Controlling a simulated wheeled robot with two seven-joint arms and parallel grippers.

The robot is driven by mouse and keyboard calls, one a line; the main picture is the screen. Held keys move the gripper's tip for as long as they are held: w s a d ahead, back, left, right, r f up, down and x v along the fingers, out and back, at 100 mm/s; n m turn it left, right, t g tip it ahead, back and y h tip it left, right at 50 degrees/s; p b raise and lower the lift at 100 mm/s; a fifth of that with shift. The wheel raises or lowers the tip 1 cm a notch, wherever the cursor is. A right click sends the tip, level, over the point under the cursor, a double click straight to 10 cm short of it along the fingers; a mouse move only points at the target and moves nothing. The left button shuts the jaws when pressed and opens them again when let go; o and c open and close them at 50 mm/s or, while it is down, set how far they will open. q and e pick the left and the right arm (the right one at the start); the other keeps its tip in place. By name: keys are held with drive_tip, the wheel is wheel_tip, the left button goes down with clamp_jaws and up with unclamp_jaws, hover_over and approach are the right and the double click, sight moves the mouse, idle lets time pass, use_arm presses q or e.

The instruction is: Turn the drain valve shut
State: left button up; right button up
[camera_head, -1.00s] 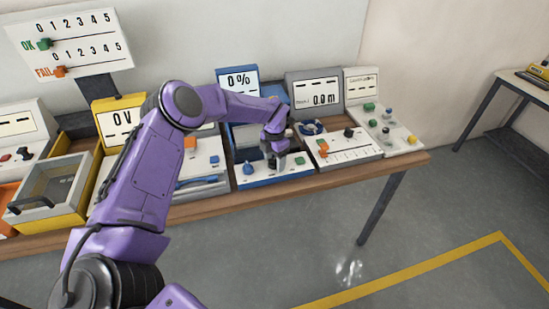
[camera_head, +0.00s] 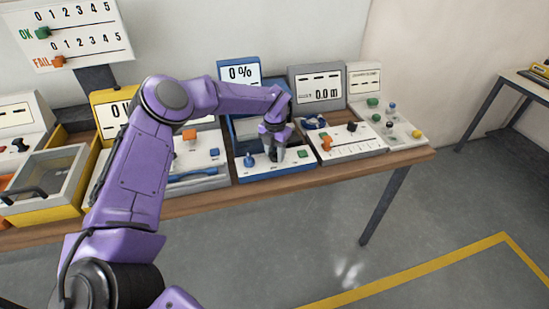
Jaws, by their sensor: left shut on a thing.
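The blue-edged station has a 0 % display (camera_head: 240,74) at the back and a white control panel (camera_head: 262,170) in front. My left gripper (camera_head: 276,155) points down onto the middle of that panel. It is shut on a small control there, which I take to be the drain valve; fingers and wrist hide most of it, so its turn angle cannot be read. A blue knob (camera_head: 249,161) stands just left of the fingers, and a green button (camera_head: 303,153) sits to their right. My right gripper is not in view.
To the right stand a grey panel with an orange slider (camera_head: 326,144) and a white panel with several knobs (camera_head: 389,128). To the left are a panel with an orange block (camera_head: 189,135) and a yellow-framed box (camera_head: 50,180). The floor in front is clear.

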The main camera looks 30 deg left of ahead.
sight(275, 151)
use_arm(q)
drive_tip(key=n+b, duration=1.1)
drive_tip(key=shift+w+f, duration=0.1)
drive_tip(key=shift+f, duration=0.15)
drive_tip(key=shift+r+n+b, duration=0.2)
drive_tip(key=shift+n+b, duration=1.25)
drive_tip(key=shift+n, duration=0.25)
drive_tip(key=o, duration=0.8)
drive_tip(key=shift+o, duration=1.3)
drive_tip(key=shift+a, duration=0.1)
wheel_tip(275, 151, up, 10)
drive_tip(key=shift+r, duration=0.2)
